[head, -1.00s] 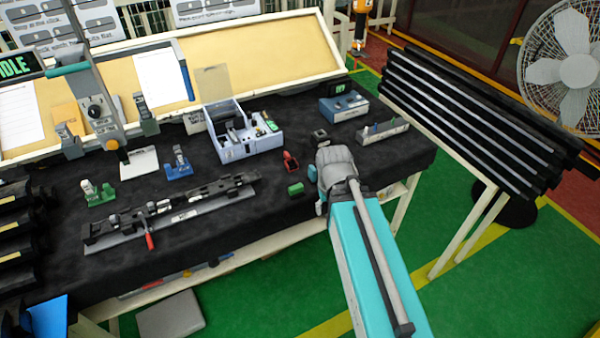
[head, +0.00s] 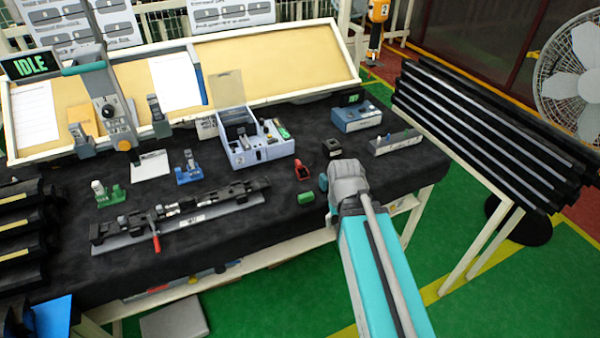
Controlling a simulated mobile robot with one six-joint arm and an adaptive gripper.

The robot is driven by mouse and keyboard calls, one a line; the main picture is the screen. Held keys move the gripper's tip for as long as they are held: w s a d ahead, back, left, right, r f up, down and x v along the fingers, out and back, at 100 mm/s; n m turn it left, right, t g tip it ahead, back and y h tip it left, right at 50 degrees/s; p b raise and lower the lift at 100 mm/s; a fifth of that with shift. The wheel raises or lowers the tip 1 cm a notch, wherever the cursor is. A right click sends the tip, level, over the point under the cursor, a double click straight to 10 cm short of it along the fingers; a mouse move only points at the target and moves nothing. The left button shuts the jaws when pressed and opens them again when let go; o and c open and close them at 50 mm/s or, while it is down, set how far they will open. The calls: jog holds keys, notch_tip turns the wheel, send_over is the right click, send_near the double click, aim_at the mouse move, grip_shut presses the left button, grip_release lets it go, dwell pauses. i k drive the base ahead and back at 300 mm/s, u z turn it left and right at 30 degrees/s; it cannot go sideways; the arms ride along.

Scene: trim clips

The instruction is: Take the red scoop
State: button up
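A small red piece (head: 303,171), apparently the red scoop, lies on the black-covered table, behind the green block and left of my arm's end. It is too small to make out its shape well. My arm's grey wrist (head: 348,180) reaches over the table's front edge, a short way to the right of the red piece and apart from it in the picture. My gripper's fingers do not show; they seem hidden behind the wrist.
A green block (head: 306,198) and a small dark box (head: 331,148) are close to my wrist. A blue-grey open box (head: 265,155) stands behind the red piece. A long rail fixture (head: 180,215) lies left. Black bars (head: 490,130) are stacked at right.

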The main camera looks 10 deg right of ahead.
aim_at(302, 171)
jog(key=k, duration=0.65)
jog(key=u, duration=0.45)
jog(key=i, duration=1.1)
jog(key=z, duration=0.45)
